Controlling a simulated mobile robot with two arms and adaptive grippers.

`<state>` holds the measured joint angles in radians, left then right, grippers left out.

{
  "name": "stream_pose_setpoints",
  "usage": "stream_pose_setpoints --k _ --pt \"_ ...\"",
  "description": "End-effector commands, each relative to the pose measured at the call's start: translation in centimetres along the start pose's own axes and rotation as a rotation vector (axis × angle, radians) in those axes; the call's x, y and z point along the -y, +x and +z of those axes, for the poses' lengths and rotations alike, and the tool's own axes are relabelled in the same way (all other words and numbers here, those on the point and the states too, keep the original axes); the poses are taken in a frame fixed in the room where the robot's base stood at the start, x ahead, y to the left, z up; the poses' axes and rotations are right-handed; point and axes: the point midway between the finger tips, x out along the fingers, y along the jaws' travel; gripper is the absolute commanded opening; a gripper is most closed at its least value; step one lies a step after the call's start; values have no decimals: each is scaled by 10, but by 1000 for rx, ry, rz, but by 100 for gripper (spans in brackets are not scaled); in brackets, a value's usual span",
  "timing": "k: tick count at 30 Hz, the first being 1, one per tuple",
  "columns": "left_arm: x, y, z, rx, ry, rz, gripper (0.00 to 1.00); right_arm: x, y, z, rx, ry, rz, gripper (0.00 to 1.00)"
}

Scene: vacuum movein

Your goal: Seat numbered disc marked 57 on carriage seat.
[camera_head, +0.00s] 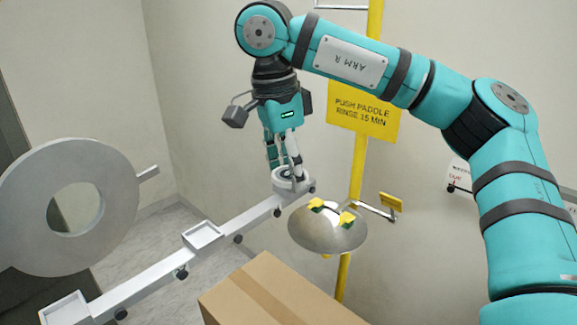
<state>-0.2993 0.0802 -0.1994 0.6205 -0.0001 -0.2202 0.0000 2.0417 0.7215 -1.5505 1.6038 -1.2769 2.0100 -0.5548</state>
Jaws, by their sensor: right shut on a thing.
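My right gripper (284,168) points down at the far end of a long white rail (143,275). It is shut on a small pale round piece (284,184), which sits low at the rail's end. I cannot read a number on it, and the fingers hide part of it. I cannot tell whether it touches the rail. The rail carries square, shallow, raised-edge seats: one in the middle (203,234) and one at the near end (65,311). Both look empty. My left gripper is not in view.
A large grey ring plate (28,220) stands at the left. A steel eyewash bowl (328,236) with yellow caps hangs on a yellow post (357,170), right of the rail's end. A cardboard box (268,293) is at the front. A yellow sign (364,112) is behind my arm.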

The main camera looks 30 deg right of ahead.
Motion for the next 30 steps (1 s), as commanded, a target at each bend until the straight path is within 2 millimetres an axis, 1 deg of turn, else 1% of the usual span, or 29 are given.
stream_pose_setpoints --k 11,12,17,18,26,30 --pt "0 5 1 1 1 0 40 0 6 1 0 0 0 19" --pt "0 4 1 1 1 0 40 0 6 1 0 0 -1 59" --pt "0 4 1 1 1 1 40 0 5 1 0 0 0 80" --pt "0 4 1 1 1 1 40 0 5 1 0 0 0 82" --pt "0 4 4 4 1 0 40 0 5 1 0 0 0 82" --pt "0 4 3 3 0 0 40 0 -5 1 -2 0 -2 82"
